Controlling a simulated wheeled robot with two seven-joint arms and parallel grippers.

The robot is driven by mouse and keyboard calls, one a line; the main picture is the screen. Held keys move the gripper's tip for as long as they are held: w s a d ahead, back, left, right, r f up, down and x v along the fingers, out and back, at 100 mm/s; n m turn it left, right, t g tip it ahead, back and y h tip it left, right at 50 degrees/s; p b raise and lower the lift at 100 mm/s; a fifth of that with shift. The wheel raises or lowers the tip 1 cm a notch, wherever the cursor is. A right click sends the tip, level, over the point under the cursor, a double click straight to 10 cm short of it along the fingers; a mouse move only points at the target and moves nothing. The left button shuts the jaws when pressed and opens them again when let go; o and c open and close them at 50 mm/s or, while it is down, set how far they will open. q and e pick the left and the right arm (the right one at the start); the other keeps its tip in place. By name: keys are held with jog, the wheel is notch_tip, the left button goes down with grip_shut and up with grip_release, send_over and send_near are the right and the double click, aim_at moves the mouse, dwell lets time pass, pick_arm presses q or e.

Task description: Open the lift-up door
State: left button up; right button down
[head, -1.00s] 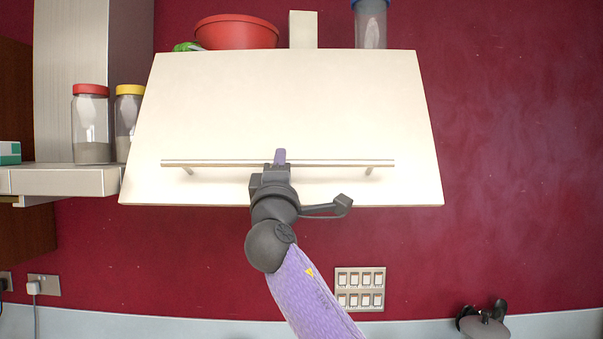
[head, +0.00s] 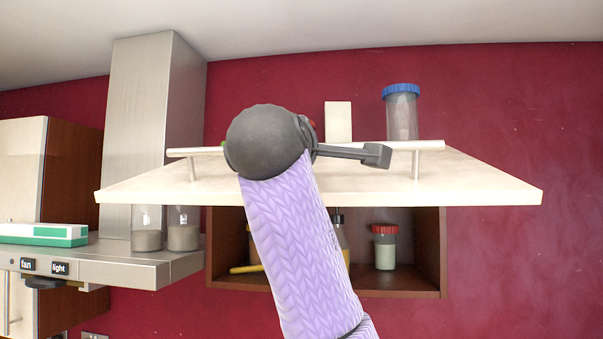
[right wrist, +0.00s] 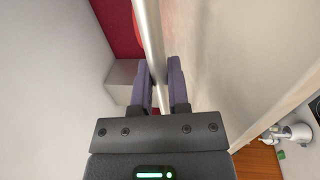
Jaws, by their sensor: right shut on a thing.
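The lift-up door (head: 470,182) is a cream panel, swung up to about level, with its outer face on top. The cabinet (head: 430,250) beneath it is open to view. The metal bar handle (head: 420,146) runs along the door's near part. My right arm reaches up from below in front of the door, and its wrist hides the fingers in the head view. In the right wrist view my right gripper (right wrist: 160,70) is shut on the handle (right wrist: 149,35), one finger on each side of the bar. My left gripper is not in view.
A jar with a blue lid (head: 402,115) and a pale block (head: 338,122) show beyond the door. A red-lidded jar (head: 384,248) stands inside the cabinet. The range hood (head: 110,262) with jars and a green-white box (head: 45,234) is at left.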

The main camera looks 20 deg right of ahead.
jog(key=shift+s+r+g, duration=0.15)
jog(key=shift+r+g, duration=0.15)
jog(key=shift+r, duration=0.85)
jog(key=c, duration=0.9)
grip_release()
jog(key=shift+o, duration=1.3)
jog(key=shift+d, duration=0.1)
